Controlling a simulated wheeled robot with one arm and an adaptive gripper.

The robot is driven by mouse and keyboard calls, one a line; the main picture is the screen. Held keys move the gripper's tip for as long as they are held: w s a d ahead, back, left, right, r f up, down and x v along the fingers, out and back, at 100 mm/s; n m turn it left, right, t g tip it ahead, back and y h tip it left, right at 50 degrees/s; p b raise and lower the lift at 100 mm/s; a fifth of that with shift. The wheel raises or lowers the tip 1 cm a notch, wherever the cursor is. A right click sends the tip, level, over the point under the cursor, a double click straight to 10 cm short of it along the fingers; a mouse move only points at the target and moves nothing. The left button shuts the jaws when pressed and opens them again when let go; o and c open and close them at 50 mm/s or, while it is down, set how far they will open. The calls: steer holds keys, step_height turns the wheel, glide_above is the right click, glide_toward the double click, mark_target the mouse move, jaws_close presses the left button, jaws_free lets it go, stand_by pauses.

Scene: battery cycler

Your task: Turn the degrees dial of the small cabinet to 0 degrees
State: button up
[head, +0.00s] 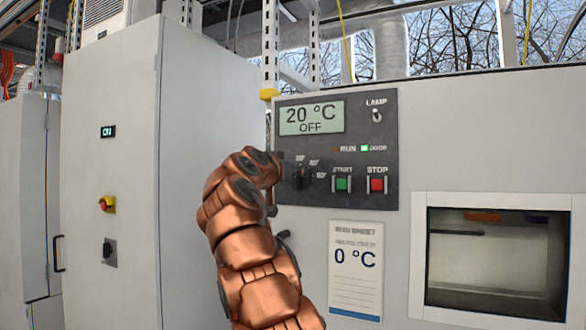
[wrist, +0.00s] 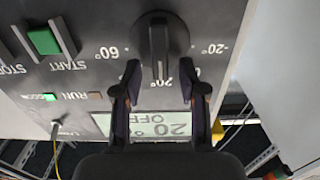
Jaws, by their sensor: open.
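The black degrees dial (head: 301,178) is on the dark control panel (head: 385,130), below a display (head: 311,118) reading 20 °C OFF. In the wrist view, which shows the panel upside down, the dial (wrist: 158,45) has its white pointer mark toward the 20° label. Labels 60° and -20° show to its left and right. My gripper (wrist: 161,84) is open, its two fingertips on either side of the dial's pointer end, with visible gaps to the dial. In the head view my copper arm covers the panel's left edge and hides most of the gripper.
A green START button (head: 342,184), a red STOP button (head: 377,185) and a LAMP switch (head: 377,115) share the panel. A run sheet (head: 356,270) below reads 0 °C. A windowed chamber (head: 497,255) is at lower right. A tall grey cabinet (head: 200,150) stands left.

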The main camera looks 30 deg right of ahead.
jaws_close()
stand_by(0.3)
steer(key=shift+n, duration=0.3)
steer(key=shift+w+a+f+n+p, duration=0.15)
steer(key=shift+n+p, duration=0.45)
steer(key=shift+n, duration=0.6)
steer(key=shift+w+a+n+p, duration=0.15)
steer(key=shift+n+p, duration=0.45)
steer(key=shift+n, duration=0.6)
steer(key=shift+w+f+n+p, duration=0.1)
steer(key=shift+w+n+p, duration=0.15)
steer(key=shift+n+p, duration=0.65)
steer(key=shift+n+b, duration=0.3)
steer(key=shift+n, duration=0.1)
jaws_free()
steer(key=shift+a, duration=0.15)
